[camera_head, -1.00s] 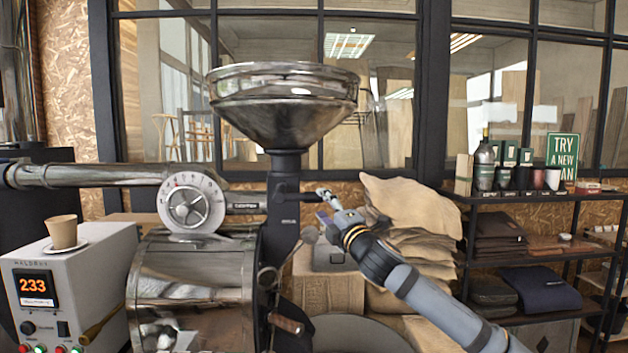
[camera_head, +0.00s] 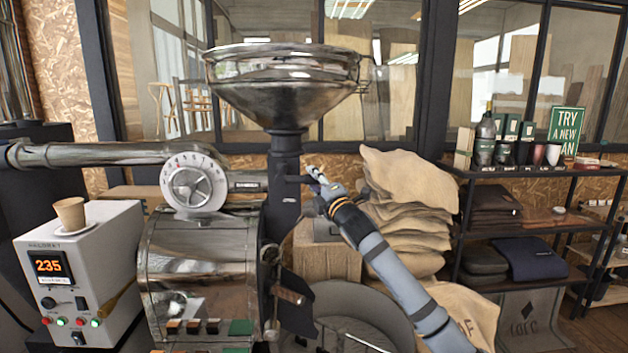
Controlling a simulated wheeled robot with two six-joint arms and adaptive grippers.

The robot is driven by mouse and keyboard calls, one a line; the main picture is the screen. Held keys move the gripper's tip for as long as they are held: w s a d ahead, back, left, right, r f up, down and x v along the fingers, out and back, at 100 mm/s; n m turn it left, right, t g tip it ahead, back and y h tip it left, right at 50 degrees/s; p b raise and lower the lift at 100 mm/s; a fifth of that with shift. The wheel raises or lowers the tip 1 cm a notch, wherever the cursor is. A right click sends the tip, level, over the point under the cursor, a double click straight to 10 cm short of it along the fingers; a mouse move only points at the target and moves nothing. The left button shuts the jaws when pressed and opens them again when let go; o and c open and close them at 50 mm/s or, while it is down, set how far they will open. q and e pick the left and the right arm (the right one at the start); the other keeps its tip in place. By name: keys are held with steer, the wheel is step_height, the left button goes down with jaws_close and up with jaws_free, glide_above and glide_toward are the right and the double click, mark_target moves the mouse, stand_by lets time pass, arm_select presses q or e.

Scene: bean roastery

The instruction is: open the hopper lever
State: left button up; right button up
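The steel hopper (camera_head: 287,90) sits on a dark neck (camera_head: 285,165) above the roaster drum (camera_head: 200,265). A short dark hopper lever (camera_head: 296,179) sticks out to the right from the neck, under the funnel. My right gripper (camera_head: 315,174) comes up from the lower right, its tip close to the lever's outer end. I cannot tell whether it touches the lever, or whether its fingers are open or shut. My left gripper is not in view.
A control box (camera_head: 85,270) reading 235 stands left, with a cup (camera_head: 70,213) on top. Stacked sacks (camera_head: 405,205) are behind my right arm. A dark shelf (camera_head: 510,232) with bottles and cups stands right. A round tray (camera_head: 365,310) lies below.

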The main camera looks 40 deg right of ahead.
jaws_close()
steer(key=shift+f+b, duration=0.35)
steer(key=shift+b, duration=0.25)
steer(key=w+a+f+m+h+b, duration=0.1)
steer(key=a+f+m+h+b, duration=0.1)
steer(key=m+h+b, duration=0.3)
steer(key=w+a+f+m+g+h+b, duration=0.1)
steer(key=f+m+h+b, duration=0.4)
steer(key=m+b, duration=0.7)
steer(key=shift+w+a+f+m+b, duration=0.2)
steer(key=shift+a+m+b, duration=0.25)
steer(key=shift+b, duration=3.3)
